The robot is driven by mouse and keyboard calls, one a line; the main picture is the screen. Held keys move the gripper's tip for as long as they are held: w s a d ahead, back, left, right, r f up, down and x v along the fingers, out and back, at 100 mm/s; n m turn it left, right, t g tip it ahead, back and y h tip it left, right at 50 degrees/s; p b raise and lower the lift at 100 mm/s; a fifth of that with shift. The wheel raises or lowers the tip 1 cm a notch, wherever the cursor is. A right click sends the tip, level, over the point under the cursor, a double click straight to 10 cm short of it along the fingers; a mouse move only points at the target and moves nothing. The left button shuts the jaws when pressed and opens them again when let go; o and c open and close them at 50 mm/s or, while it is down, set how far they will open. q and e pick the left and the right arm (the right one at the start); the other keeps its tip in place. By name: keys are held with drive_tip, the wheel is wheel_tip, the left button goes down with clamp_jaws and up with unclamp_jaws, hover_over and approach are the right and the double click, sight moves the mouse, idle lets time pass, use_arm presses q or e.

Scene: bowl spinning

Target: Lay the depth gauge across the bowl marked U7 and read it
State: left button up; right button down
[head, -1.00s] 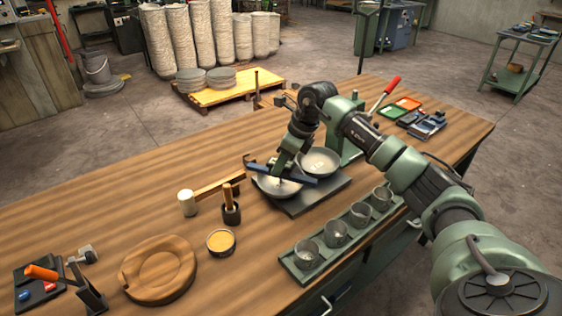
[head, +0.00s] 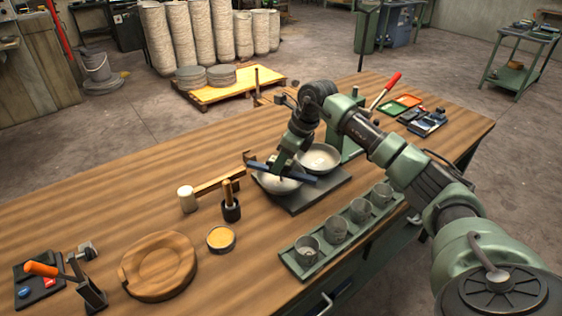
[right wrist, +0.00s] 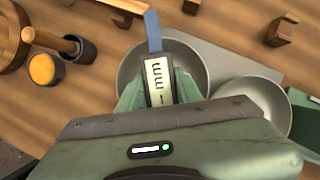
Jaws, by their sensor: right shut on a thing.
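My right gripper (right wrist: 160,92) is shut on the depth gauge, a dark body with a pale display (right wrist: 158,80) and a blue bar (right wrist: 153,30). In the head view the blue bar (head: 300,177) spans the nearer, left bowl (head: 279,187). I cannot tell whether it rests on the rim or hangs just above. This bowl also shows under the gauge in the right wrist view (right wrist: 200,62). A second bowl (head: 319,158) stands behind it to the right. I can make out no U7 mark, and the display's characters are not clearly legible. My left gripper is not in view.
Both bowls stand on a dark plate (head: 312,197). A green tray with several cups (head: 336,229) lies in front on the right. A mallet (head: 187,199), a yellow-filled tin (head: 221,239) and a round wooden piece (head: 158,265) are on the left.

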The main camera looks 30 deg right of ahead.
drive_tip(key=c, duration=0.9)
unclamp_jaws()
drive_tip(key=b+v, duration=0.1)
drive_tip(key=v, duration=0.7)
drive_tip(key=shift+a, duration=0.1)
drive_tip(key=shift+f, duration=0.1)
